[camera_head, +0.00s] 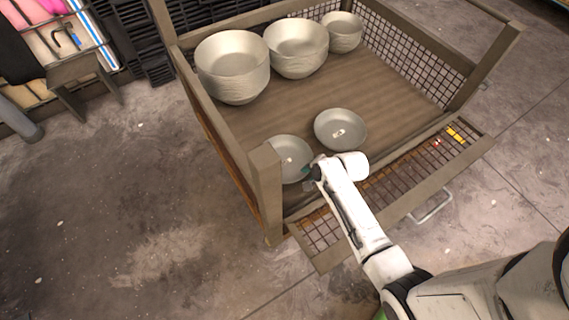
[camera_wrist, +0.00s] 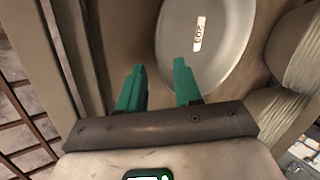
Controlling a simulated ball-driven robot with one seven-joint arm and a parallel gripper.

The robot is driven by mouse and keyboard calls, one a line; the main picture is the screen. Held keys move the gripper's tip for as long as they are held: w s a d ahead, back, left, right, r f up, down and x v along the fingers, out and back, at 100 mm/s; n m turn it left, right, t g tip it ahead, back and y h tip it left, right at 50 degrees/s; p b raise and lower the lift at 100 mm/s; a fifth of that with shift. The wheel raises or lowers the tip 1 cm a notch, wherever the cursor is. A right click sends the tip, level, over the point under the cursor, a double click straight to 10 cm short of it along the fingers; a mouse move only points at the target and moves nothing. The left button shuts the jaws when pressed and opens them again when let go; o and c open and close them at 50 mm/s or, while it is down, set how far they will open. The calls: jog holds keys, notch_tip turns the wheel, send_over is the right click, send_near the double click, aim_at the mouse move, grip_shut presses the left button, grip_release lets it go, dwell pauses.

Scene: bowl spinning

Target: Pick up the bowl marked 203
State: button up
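A shallow grey bowl (camera_head: 291,149) sits on the crate floor at the near left, beside my gripper (camera_head: 306,170). In the wrist view this bowl (camera_wrist: 222,50) fills the upper middle, and its white label seems to read 203. My gripper (camera_wrist: 160,82) is open and empty, with two green fingers. In the wrist view the right finger overlaps the bowl's rim and the left finger is outside it. I cannot tell whether either touches. A second shallow bowl (camera_head: 341,119) with a small white label, too small to read, lies to the right.
The wooden crate (camera_head: 265,185) has mesh walls and a lowered front gate (camera_head: 400,183). Three stacks of bowls stand at the back: left (camera_head: 232,85), middle (camera_head: 298,65) and right (camera_head: 343,42). The middle of the crate floor is bare. A corner post stands close left of my gripper.

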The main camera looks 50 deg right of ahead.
aim_at(305, 174)
jog(key=b+x, duration=0.1)
jog(key=x, duration=0.3)
jog(key=shift+w+a+f, duration=0.1)
jog(key=shift+w+a, duration=0.05)
jog(key=shift+a, duration=0.05)
grip_shut()
dwell(0.3)
